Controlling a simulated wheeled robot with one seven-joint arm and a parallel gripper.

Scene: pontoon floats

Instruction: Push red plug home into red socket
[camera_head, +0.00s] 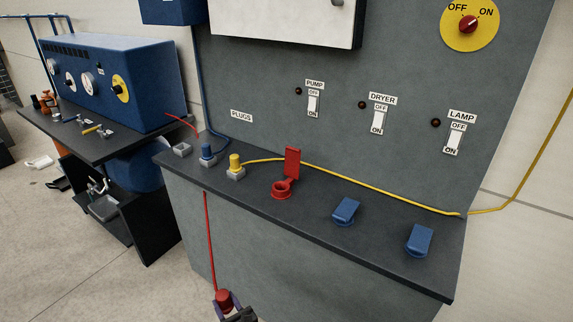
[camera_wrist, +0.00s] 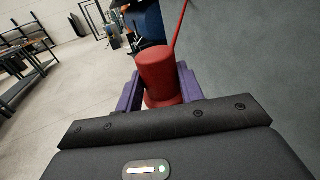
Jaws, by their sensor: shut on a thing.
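The red plug (camera_wrist: 157,75) is held between the purple fingers of my gripper (camera_wrist: 160,92), which is shut on it. In the head view the red plug (camera_head: 223,298) is at the bottom edge, in front of and below the dark counter, with my gripper (camera_head: 228,306) partly cut off by the frame. A red cable (camera_head: 209,240) runs from the plug up to the counter's left end. The red socket (camera_head: 283,188) is on the counter, apart from the plug, with its red lid (camera_head: 292,163) standing upright. The socket does not show in the wrist view.
On the counter (camera_head: 380,248), a blue plug (camera_head: 207,151) and a yellow plug (camera_head: 235,164) stand on grey holders left of the socket. Two blue lidded sockets (camera_head: 346,210) (camera_head: 420,240) are to its right. A yellow cable (camera_head: 380,191) runs along the panel behind.

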